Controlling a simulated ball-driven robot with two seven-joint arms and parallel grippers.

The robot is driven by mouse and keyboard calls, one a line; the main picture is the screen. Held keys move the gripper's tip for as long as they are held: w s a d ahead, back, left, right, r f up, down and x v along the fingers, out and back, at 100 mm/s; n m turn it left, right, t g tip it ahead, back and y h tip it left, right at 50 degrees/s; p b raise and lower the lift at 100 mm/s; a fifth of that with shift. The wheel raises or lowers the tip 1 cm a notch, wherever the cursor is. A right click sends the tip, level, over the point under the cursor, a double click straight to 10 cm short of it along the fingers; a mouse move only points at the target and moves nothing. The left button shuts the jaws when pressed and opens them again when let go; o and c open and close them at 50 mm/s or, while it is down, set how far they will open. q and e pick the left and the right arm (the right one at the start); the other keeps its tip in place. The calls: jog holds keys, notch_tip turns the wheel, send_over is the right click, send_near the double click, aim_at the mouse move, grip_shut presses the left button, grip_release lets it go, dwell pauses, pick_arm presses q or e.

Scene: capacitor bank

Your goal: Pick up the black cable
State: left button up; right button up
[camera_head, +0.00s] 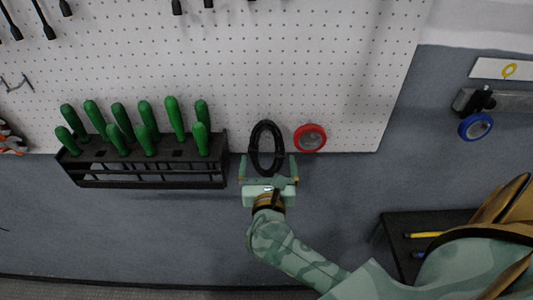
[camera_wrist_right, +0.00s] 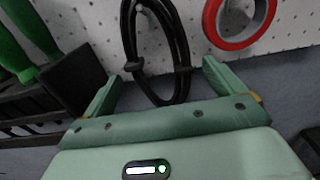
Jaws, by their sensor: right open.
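The black cable (camera_head: 256,139) is a coiled loop hanging on the white pegboard, just left of a red tape roll. In the right wrist view the cable (camera_wrist_right: 183,48) hangs from a peg, with a tie around its lower part. My right gripper (camera_head: 268,160) is open, with its fingers on either side of the lower part of the loop. In the right wrist view the open fingers (camera_wrist_right: 158,80) stand apart with the cable's lower end between them; I cannot tell whether they touch it. My left gripper is not in view.
The red tape roll (camera_head: 310,138) hangs close to the right of the cable. A black rack (camera_head: 150,180) with several green-handled tools (camera_head: 174,118) is close on the left. A blue tape roll (camera_head: 476,127) hangs farther right. A dark shelf (camera_head: 398,228) is at lower right.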

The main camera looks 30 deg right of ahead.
aim_at(266, 142)
jog(key=x, duration=0.5)
jog(key=shift+w+a+f+b, duration=0.1)
jog(key=shift+w+f+b, duration=0.1)
jog(key=shift+w+b, duration=0.1)
jog(key=shift+s, duration=0.2)
jog(key=c, duration=1)
jog(key=shift+r, duration=0.1)
jog(key=shift+a, duration=0.1)
